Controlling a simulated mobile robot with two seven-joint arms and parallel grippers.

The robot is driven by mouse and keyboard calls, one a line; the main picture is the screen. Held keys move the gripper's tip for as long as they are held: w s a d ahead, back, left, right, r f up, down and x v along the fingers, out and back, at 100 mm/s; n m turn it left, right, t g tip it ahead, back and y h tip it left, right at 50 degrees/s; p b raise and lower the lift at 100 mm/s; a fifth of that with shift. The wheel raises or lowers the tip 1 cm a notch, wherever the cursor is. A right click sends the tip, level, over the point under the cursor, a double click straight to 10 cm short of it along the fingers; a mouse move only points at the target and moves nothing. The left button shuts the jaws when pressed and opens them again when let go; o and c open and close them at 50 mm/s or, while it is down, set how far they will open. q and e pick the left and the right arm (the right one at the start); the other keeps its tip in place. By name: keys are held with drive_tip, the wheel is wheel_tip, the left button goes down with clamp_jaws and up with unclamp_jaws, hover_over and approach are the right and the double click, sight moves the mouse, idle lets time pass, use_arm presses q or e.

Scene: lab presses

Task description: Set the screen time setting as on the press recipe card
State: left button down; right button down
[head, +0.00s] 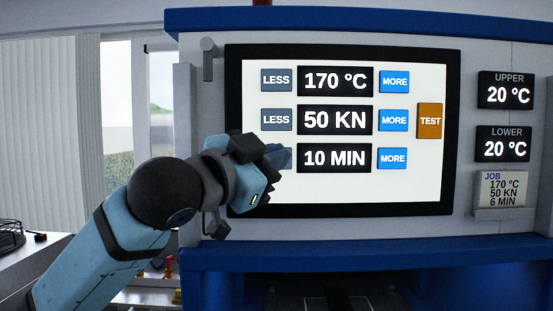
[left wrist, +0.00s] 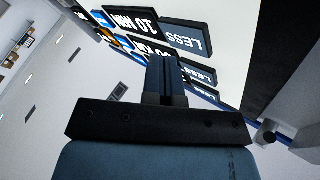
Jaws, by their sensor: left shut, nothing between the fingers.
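The press screen (head: 415,185) shows three rows: 170 °C, 50 KN and a time readout (head: 334,158) of 10 MIN. The job card (head: 502,189) at the right reads 170 °C, 50 KN, 6 MIN. The time row's MORE button (head: 392,158) is clear. Its LESS button (head: 286,158) is mostly hidden behind my left gripper (head: 272,156). In the left wrist view, the shut, empty fingers (left wrist: 165,70) point toward the screen, close to the time row's LESS button (left wrist: 187,38). I cannot tell whether they touch it. My right gripper is not in view.
LESS buttons (head: 276,119) and MORE buttons for the upper rows are close above the gripper. An orange TEST button (head: 430,121) is at the screen's right. A grey handle (head: 208,60) sticks out by the screen's upper left corner.

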use_arm(q)
drive_tip(key=shift+w, duration=0.15)
drive_tip(key=shift+w, duration=0.3)
drive_tip(key=shift+w+p, duration=0.4)
drive_tip(key=shift+p, duration=0.05)
idle(0.7)
drive_tip(key=shift+s, duration=0.85)
drive_tip(key=s, duration=0.5)
idle(0.4)
idle(0.6)
